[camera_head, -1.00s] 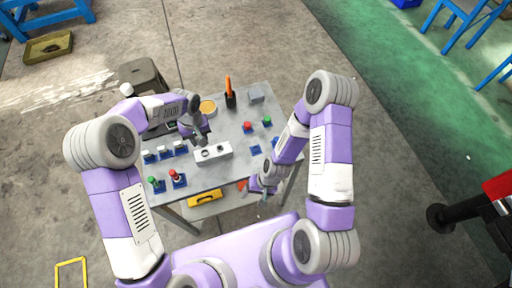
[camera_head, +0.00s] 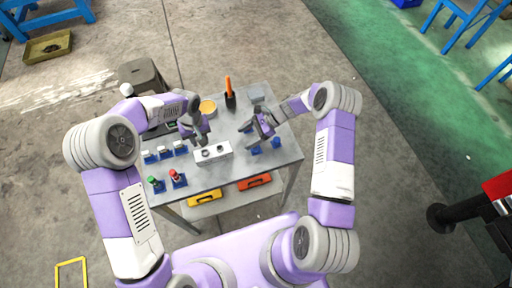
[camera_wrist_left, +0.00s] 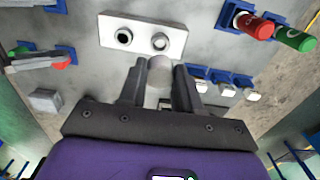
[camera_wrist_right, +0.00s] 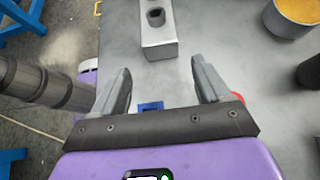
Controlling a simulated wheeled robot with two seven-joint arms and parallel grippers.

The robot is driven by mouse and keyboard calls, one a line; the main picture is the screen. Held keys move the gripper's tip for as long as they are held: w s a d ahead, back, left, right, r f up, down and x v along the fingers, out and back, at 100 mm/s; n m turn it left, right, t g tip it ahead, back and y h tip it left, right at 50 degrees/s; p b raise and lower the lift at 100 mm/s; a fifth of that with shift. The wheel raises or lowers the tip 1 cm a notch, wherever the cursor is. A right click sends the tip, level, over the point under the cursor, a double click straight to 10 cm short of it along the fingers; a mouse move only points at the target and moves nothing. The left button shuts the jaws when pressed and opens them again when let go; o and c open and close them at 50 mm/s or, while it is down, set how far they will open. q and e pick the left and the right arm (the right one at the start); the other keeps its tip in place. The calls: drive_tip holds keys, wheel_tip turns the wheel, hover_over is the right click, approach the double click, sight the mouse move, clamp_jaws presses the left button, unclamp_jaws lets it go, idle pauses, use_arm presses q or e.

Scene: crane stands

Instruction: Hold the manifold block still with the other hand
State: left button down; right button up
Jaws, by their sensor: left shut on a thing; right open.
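The manifold block (camera_head: 213,153) is a white bar with two dark-ringed ports, lying on the grey table. It also shows in the left wrist view (camera_wrist_left: 143,35) and at the top of the right wrist view (camera_wrist_right: 158,36). My left gripper (camera_head: 205,141) is just behind the block, shut on a pale grey cylinder (camera_wrist_left: 160,72) whose end is close to the block's edge; I cannot tell whether they touch. My right gripper (camera_head: 258,124) is open and empty over the table's right side, apart from the block, which lies ahead of its fingers (camera_wrist_right: 163,85).
Blue holders with white-topped pieces (camera_head: 165,152) and red (camera_head: 176,176) and green (camera_head: 153,181) pieces stand left. A blue holder (camera_wrist_right: 150,106) lies below my right fingers.

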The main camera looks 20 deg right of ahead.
drive_tip(key=shift+x, duration=4.4)
drive_tip(key=c, duration=1)
